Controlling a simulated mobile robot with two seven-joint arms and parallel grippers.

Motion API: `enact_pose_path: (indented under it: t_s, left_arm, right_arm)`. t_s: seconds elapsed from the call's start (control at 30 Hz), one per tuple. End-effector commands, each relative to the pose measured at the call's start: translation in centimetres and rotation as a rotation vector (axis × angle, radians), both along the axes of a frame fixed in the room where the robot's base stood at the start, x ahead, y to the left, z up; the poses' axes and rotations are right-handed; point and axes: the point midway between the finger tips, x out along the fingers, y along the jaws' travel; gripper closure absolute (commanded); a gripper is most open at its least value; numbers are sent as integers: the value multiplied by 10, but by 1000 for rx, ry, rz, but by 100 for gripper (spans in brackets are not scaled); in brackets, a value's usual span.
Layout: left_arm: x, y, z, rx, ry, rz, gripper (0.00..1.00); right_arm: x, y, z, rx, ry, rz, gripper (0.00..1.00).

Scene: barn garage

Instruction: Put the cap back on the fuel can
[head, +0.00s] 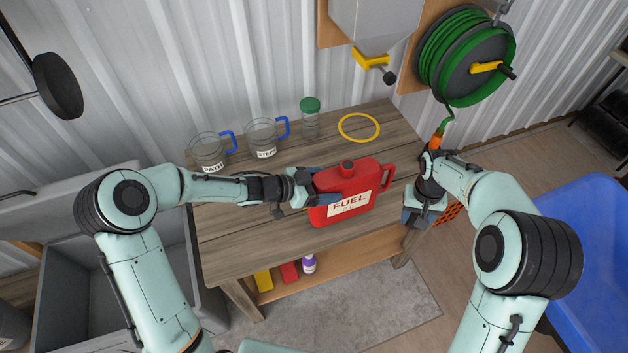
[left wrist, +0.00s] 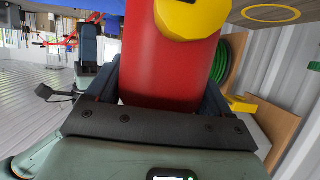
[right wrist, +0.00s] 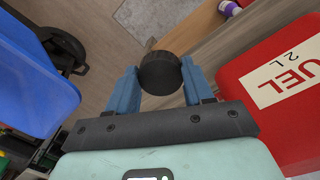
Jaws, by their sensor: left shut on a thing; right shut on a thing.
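My left gripper (head: 318,197) is shut on the can's left side; the can's red body (left wrist: 165,70) fills the space between the fingers in the left wrist view. My right gripper (head: 412,217) is to the right of the can, past the bench's right edge. It is shut on the round black cap (right wrist: 160,73), seen between its blue fingertips in the right wrist view. The cap is hidden in the head view.
Two labelled jugs with blue handles (head: 209,152) (head: 262,138), a green-lidded jar (head: 310,120) and a yellow ring (head: 359,127) are on the bench's back half. A green hose reel (head: 465,55) hangs on the wall. A blue bin (head: 590,235) stands at right.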

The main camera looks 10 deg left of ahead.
Motion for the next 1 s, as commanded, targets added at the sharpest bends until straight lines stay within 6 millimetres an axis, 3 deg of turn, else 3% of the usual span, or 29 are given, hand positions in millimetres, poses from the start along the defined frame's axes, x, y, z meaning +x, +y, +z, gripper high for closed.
enact_pose_path:
  t_s: [0.4, 1.0]
  left_arm:
    - [6, -51, -22, -2, -4, -338, 100]
    - [6, -57, -27, 2, -1, -395, 100]
  right_arm:
    - [0, 0, 0, 0, 0, 0, 77]
    - [1, -3, 1, 0, -1, 6, 77]
